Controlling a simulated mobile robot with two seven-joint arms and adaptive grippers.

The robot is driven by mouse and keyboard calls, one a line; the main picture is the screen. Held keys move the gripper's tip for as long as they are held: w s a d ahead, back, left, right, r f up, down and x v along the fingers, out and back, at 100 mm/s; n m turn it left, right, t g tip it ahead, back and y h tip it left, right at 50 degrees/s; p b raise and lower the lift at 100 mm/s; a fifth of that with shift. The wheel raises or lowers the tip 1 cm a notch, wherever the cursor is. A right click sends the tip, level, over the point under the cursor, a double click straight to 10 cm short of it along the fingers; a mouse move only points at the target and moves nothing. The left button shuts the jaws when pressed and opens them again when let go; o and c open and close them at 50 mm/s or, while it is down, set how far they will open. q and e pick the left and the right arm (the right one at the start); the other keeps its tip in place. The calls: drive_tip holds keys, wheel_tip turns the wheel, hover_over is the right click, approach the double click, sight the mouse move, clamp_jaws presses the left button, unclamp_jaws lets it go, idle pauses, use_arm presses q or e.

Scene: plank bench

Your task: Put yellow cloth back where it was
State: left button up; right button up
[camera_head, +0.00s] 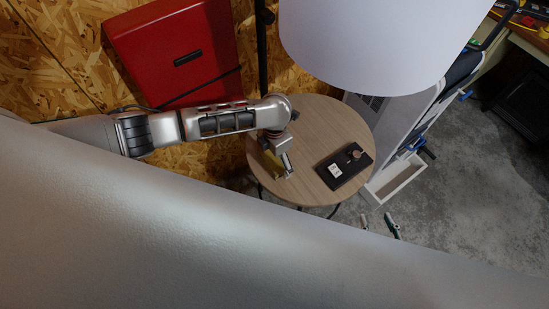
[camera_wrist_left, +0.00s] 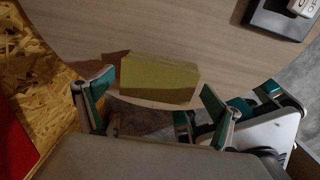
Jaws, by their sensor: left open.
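The yellow cloth (camera_wrist_left: 160,78) looks like a folded, box-shaped block near the edge of the round wooden table (camera_head: 318,125). In the head view the cloth (camera_head: 273,165) is partly hidden by my left arm. My left gripper (camera_wrist_left: 152,98) is open, with one teal-padded finger on each side of the cloth and gaps between. In the head view the left gripper (camera_head: 287,163) points down at the table's left part. Two green-tipped fingers of my right gripper (camera_head: 379,223) show apart and empty, low over the floor; the rest is hidden.
A black tray (camera_head: 334,183) with small items lies on the table's right part; its corner also shows in the left wrist view (camera_wrist_left: 262,20). A white lampshade (camera_head: 375,45) hangs over the table's back. A red cabinet (camera_head: 170,45) stands at the left wall.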

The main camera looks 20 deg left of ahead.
use_arm(q)
wheel_tip(320, 180, up, 11)
drive_tip(key=p, duration=0.2)
drive_tip(key=s+d+f+n+t+h, duration=0.25)
drive_tip(key=d+n, duration=0.35)
drive_tip(key=n, duration=0.3)
drive_tip(key=s+d+f+n+t+h, duration=0.1)
drive_tip(key=s+d+n+t+h, duration=0.2)
drive_tip(key=d+n, duration=0.55)
drive_tip(key=n+t+y, duration=0.3)
drive_tip(key=n+t, duration=0.2)
drive_tip(key=n, duration=1.7)
approach(275, 159)
drive_tip(key=s+a+r, duration=0.2)
drive_tip(key=s+a, duration=0.2)
drive_tip(key=s, duration=0.1)
drive_tip(key=shift+s+a+f, duration=0.15)
